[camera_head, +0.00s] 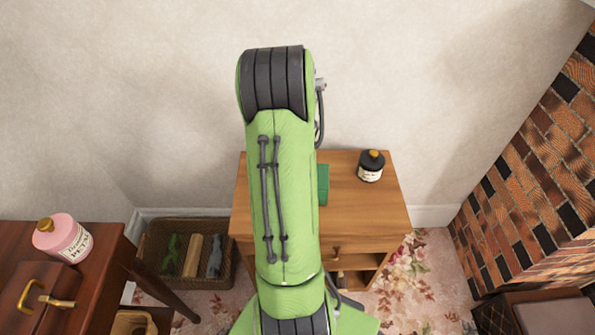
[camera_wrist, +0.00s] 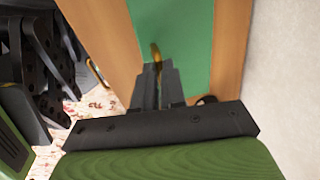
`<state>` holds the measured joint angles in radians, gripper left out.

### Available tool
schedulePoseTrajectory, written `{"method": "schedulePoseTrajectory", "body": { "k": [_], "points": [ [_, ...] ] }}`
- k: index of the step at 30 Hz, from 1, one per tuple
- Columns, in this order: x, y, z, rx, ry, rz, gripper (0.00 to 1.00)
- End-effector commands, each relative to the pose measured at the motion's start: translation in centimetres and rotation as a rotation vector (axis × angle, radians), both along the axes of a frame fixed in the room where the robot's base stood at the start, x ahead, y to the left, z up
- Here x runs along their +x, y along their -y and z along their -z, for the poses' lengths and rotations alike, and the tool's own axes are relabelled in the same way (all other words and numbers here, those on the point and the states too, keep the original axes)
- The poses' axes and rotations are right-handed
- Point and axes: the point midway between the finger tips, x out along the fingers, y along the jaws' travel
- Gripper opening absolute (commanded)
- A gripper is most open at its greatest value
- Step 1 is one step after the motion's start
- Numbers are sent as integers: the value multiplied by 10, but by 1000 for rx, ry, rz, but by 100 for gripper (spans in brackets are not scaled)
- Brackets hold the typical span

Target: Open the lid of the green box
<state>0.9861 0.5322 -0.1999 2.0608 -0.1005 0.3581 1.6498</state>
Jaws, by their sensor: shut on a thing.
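The green box (camera_head: 323,185) stands on the wooden cabinet's top, mostly hidden behind my green arm in the head view. In the wrist view its flat green surface (camera_wrist: 170,25) fills the top middle, and a small brass piece (camera_wrist: 155,50) shows on it. My gripper (camera_wrist: 160,68) is at this brass piece, with its dark fingers close together and shut on it. The fingertips partly hide the brass piece. My gripper is hidden in the head view. I cannot tell whether the lid is raised.
The wooden cabinet (camera_head: 365,215) holds a dark labelled bottle (camera_head: 371,166) right of the box. A wall stands close behind. A wicker basket (camera_head: 190,278) lies on the floor to the left. A dark table (camera_head: 95,260) bears a pink bottle (camera_head: 62,240) and a brown case (camera_head: 35,290).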

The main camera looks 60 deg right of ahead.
Motion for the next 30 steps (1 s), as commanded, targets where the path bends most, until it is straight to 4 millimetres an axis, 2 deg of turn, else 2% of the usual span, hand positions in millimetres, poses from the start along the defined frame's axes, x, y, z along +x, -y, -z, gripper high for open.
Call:
{"method": "schedulePoseTrajectory", "body": {
  "k": [21,30],
  "points": [
    [0,0,0,2,0,0,0],
    [0,0,-12,73,-31,0,0]
  ]
}}
